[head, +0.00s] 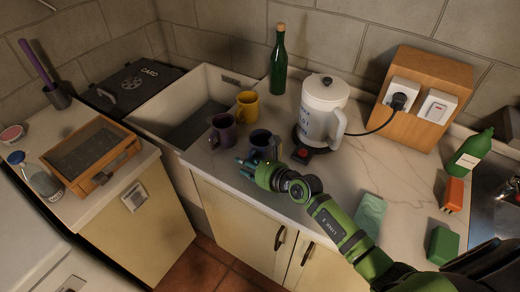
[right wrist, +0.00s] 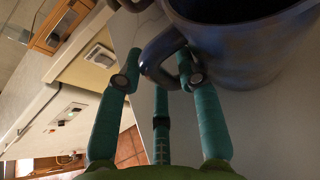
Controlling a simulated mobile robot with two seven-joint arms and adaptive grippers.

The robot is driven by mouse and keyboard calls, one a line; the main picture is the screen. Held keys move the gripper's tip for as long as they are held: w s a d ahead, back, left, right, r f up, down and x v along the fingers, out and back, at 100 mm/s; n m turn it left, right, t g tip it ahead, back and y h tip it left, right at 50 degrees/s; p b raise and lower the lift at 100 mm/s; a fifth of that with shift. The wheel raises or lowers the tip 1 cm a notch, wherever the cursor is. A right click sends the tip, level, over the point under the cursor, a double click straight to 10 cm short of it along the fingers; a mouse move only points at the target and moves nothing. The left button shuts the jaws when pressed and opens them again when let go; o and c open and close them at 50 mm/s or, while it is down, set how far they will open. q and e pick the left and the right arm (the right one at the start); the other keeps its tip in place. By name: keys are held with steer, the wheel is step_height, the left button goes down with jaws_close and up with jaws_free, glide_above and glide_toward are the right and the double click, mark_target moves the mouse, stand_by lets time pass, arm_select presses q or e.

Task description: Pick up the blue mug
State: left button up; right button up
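The blue mug (head: 263,144) stands upright on the counter near its front edge, in front of the kettle. In the right wrist view the mug (right wrist: 245,50) fills the upper right, dark blue, with its handle (right wrist: 152,62) toward me. My right gripper (head: 250,168) is at the mug's near side. In the wrist view my right gripper (right wrist: 157,75) is open, fingers apart, with the handle between the fingertips. The right-hand finger is close to the handle and mug wall; contact is unclear. My left gripper is not in view.
A purple mug (head: 222,132) and a yellow mug (head: 247,106) stand close by, left and behind. A white kettle (head: 322,108) stands on its base at the right. A green bottle (head: 279,65) is behind. The sink (head: 160,112) lies left.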

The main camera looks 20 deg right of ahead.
jaws_close()
steer(key=shift+r, duration=0.1)
steer(key=shift+r, duration=0.1)
